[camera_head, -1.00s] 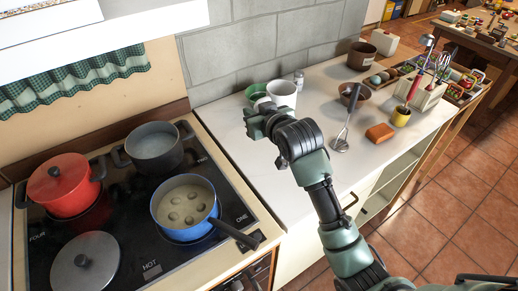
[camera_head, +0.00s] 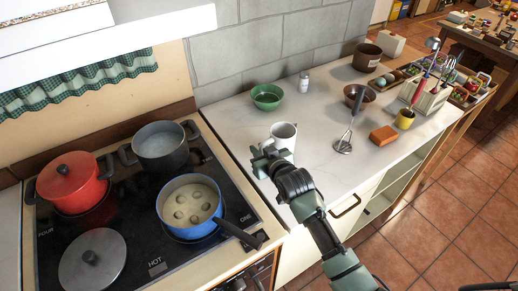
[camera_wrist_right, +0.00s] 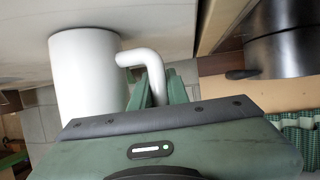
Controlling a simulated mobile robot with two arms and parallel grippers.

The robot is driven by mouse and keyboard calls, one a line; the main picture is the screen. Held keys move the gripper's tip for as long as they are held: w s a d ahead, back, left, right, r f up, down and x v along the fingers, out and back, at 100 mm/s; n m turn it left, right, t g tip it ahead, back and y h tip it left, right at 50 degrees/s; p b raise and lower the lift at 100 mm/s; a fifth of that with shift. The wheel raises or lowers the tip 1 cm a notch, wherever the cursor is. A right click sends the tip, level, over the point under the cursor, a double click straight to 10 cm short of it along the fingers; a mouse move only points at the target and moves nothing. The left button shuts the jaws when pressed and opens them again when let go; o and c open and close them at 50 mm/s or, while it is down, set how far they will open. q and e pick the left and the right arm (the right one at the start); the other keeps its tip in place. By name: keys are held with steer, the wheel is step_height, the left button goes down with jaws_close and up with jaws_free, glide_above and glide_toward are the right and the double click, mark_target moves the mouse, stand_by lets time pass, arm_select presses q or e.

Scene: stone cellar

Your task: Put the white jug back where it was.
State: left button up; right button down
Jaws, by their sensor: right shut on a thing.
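The white jug (camera_head: 286,132) is upright over the near left part of the white worktop (camera_head: 316,157). My right gripper (camera_head: 268,157) is shut on its handle, at the jug's near left side. In the right wrist view the jug (camera_wrist_right: 84,78) and its bent handle (camera_wrist_right: 138,58) show, with the fingers of my right gripper (camera_wrist_right: 158,88) at the handle. The fingers partly hide the handle's end. I cannot tell whether the jug's base touches the worktop. My left gripper is not in view.
A green bowl (camera_head: 267,97) and a small shaker (camera_head: 304,82) stand behind the jug. The hob with a blue pan (camera_head: 190,229) is left.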

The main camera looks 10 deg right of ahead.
steer(key=shift+r, duration=0.15)
steer(key=c, duration=1.7)
jaws_free()
steer(key=shift+f, duration=0.2)
steer(key=o, duration=0.3)
steer(key=shift+o, duration=0.2)
steer(key=shift+r, duration=0.2)
steer(key=shift+s, duration=0.3)
steer(key=b+v, duration=0.1)
steer(key=v, duration=1)
steer(key=shift+s+r, duration=0.15)
steer(key=shift+s, duration=0.05)
steer(key=shift+d, duration=0.1)
